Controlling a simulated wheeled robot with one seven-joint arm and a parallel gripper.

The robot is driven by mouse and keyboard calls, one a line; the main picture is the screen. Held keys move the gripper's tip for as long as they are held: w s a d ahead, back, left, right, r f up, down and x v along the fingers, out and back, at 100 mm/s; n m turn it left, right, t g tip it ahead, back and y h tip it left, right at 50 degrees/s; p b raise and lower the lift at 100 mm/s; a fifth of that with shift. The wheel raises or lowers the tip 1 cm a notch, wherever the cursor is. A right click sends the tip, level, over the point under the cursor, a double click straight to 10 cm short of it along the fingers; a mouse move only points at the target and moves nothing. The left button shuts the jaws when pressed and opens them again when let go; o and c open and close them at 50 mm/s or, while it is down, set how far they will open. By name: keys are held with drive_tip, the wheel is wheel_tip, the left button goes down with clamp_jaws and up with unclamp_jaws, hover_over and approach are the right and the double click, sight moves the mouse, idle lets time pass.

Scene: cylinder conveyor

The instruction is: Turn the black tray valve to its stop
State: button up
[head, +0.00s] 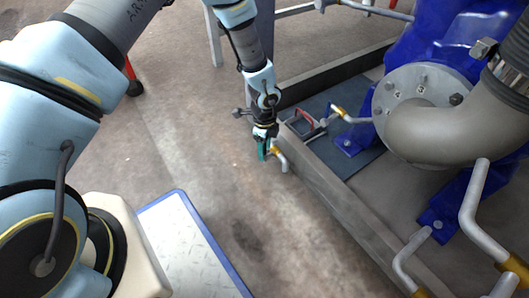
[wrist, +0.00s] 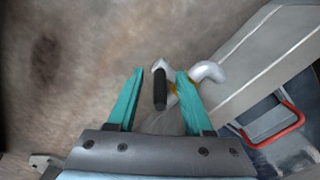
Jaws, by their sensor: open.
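The black tray valve shows in the wrist view as a short black lever (wrist: 160,92) beside a small brass-coloured fitting and a pale bent pipe (wrist: 208,72). My gripper (wrist: 160,73) is open, with one teal finger on each side of the lever. The lever stands nearer the right finger, and I cannot tell whether they touch. In the head view my gripper (head: 267,148) points down beside the pale bent pipe (head: 281,158) at the outer side of the grey tray wall. The black lever cannot be made out there.
The grey tray wall (head: 335,190) runs diagonally to the right of my gripper. A red handle (head: 304,119) lies just inside it. A blue pump with a grey flange (head: 400,92) and large pipe stands at right. Open floor (head: 215,150) lies to the left.

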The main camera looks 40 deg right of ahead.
drive_tip(key=shift+f, duration=0.25)
clamp_jaws()
idle(1.4)
